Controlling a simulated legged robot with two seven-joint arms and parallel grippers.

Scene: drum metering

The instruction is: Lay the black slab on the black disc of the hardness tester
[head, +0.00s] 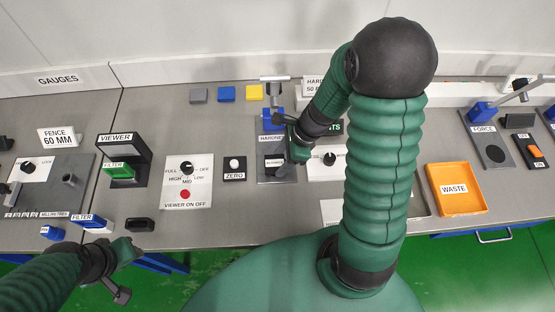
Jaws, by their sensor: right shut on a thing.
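A dark patch with a pale label (274,162) shows just below the gripper. I cannot tell the slab from the black disc there, nor whether they touch. My left gripper (124,272) is open and empty at the lower left, near the table's front edge.
Grey (198,95), blue (226,93) and yellow (255,92) blocks lie behind. The zero button (234,166) and viewer switch panel (188,190) are left of the tester. An orange waste tray (456,188) is at right. A black block (139,225) lies near the front edge.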

